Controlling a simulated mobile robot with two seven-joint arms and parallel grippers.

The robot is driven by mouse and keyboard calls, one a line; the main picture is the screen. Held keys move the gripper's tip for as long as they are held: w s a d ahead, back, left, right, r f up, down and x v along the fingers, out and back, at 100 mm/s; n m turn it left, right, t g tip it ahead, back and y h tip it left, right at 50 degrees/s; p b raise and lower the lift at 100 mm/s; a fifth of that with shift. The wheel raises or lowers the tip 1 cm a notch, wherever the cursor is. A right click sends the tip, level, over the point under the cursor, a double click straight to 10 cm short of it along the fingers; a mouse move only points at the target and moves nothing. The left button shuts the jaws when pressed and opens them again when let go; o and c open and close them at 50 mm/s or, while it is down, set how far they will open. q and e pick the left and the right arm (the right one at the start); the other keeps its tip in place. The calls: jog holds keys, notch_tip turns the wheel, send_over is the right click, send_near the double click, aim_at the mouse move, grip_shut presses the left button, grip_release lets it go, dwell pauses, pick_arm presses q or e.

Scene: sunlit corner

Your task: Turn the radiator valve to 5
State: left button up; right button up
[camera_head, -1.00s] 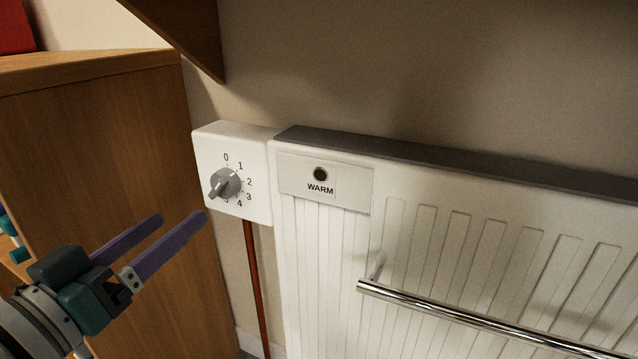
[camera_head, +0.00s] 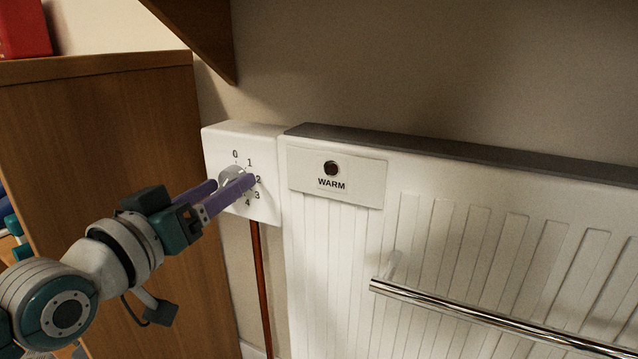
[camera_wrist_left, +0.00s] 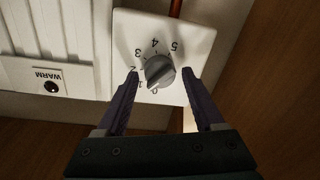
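The radiator valve is a white box (camera_head: 268,205) with a grey round knob and a dial numbered 0 to 5. In the left wrist view the knob (camera_wrist_left: 160,72) appears upside down. Its ridge lies diagonally, with one end near the 1; which end is the pointer is hard to tell. My left gripper (camera_head: 234,180) is at the dial, its purple fingers open on either side of the knob, with gaps visible in the wrist view (camera_wrist_left: 160,76). In the head view the fingers hide much of the knob and the 5. My right gripper is not in view.
The white radiator (camera_head: 440,250) adjoins the valve on the right, with a WARM label, a dark round indicator (camera_head: 331,168) and a chrome rail (camera_head: 470,313). A copper pipe (camera_head: 261,285) runs down below the valve. A wooden cabinet (camera_head: 120,130) stands close on the left.

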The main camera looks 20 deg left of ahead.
pick_arm(q)
grip_shut()
dwell(0.3)
